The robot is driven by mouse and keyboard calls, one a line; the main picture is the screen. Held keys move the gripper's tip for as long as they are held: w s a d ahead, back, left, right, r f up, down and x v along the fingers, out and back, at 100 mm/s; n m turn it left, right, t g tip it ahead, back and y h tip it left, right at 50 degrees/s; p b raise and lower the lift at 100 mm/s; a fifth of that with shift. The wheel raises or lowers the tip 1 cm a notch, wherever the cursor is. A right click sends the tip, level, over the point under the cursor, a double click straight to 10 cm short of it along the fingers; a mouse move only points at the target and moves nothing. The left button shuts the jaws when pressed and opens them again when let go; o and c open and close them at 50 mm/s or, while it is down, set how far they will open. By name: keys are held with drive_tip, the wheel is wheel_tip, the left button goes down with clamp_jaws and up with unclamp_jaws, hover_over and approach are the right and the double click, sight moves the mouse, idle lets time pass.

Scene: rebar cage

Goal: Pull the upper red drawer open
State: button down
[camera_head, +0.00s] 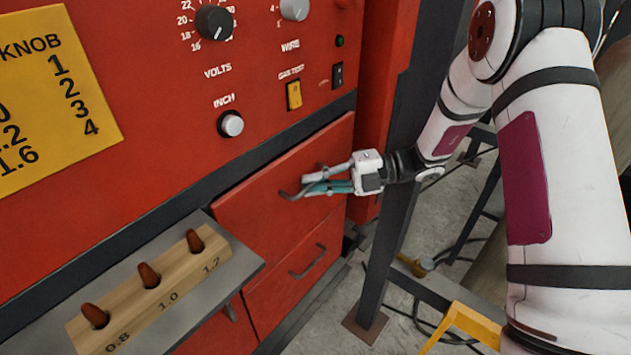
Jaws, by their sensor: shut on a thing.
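The upper red drawer (258,213) is in the lower middle of the red cabinet front. A narrow dark gap shows along its top edge; I cannot tell clearly how far it stands out. My gripper (300,188) reaches in from the right and is shut on the drawer's dark bar handle (285,195). The fingers hide most of that handle. My white arm comes down the right side of the view.
A lower red drawer (285,291) with its own handle (308,262) is below. A grey shelf (228,269) with a wooden block (150,297) holding several brown pegs juts out at left. A dark post (390,235) stands right of the drawers. Cables lie on the floor.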

drive_tip(key=shift+s+d, duration=0.1)
drive_tip(key=shift+d, duration=0.05)
drive_tip(key=s+d+p, duration=0.3)
drive_tip(key=s+d, duration=1.1)
drive_tip(key=d, duration=0.4)
drive_tip(key=c, duration=1.7)
unclamp_jaws()
drive_tip(key=d, duration=0.4)
drive_tip(key=w+d+r, duration=0.1)
drive_tip(key=d, duration=0.6)
drive_tip(key=shift+w+d+r, duration=0.3)
drive_tip(key=shift+w+d, duration=0.05)
